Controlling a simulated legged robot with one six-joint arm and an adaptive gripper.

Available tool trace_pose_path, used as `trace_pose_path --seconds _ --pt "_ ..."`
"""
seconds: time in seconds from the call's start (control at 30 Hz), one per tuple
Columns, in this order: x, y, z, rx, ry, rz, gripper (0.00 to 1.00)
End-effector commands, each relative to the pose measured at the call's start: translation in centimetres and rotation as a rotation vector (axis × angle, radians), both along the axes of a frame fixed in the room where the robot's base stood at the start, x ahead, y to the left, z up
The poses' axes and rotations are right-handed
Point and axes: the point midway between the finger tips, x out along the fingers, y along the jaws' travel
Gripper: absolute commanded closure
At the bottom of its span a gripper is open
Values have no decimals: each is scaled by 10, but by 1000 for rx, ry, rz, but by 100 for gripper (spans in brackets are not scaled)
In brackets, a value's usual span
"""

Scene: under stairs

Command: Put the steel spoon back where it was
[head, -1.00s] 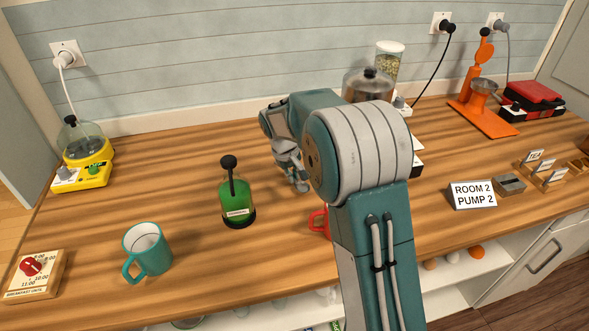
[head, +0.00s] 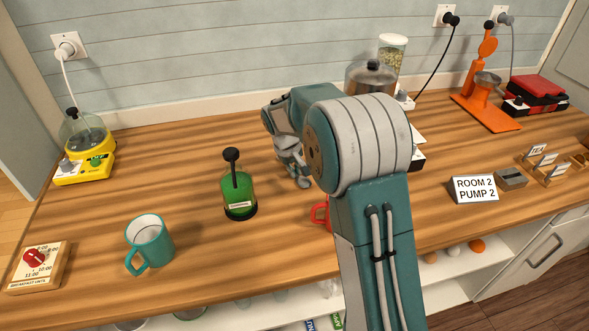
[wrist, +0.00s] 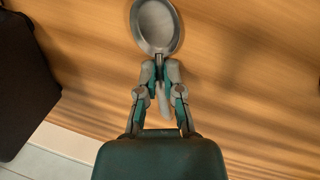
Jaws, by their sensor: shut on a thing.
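The steel spoon (wrist: 156,26) shows in the wrist view, its round grey bowl pointing away from me over the wooden counter. My gripper (wrist: 159,72) is shut on its handle, just behind the bowl. The handle end shows between the fingers. In the head view my gripper (head: 298,172) is low over the middle of the counter, partly behind my arm. The spoon cannot be made out there. Whether it touches the counter is unclear.
A green pump bottle (head: 238,190) and teal mug (head: 150,243) stand left of my gripper. A red mug (head: 320,216) is partly hidden by my arm. A steel pot (head: 369,76) stands behind it. A dark object (wrist: 22,85) lies left in the wrist view.

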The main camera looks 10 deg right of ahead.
Motion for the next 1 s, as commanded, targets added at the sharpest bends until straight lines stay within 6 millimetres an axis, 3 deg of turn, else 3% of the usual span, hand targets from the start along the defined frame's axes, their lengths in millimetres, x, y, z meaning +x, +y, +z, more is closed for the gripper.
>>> trace_pose_path --seconds 0.03,0.1,0.13,0.57,1.0 --pt "0 0 -1 0 1 0 100" --pt "0 -1 -1 0 0 -1 60" --pt "0 -1 -1 0 0 -1 51" --pt "0 1 4 -1 0 0 51" --pt "-6 19 86 0 -3 0 51"
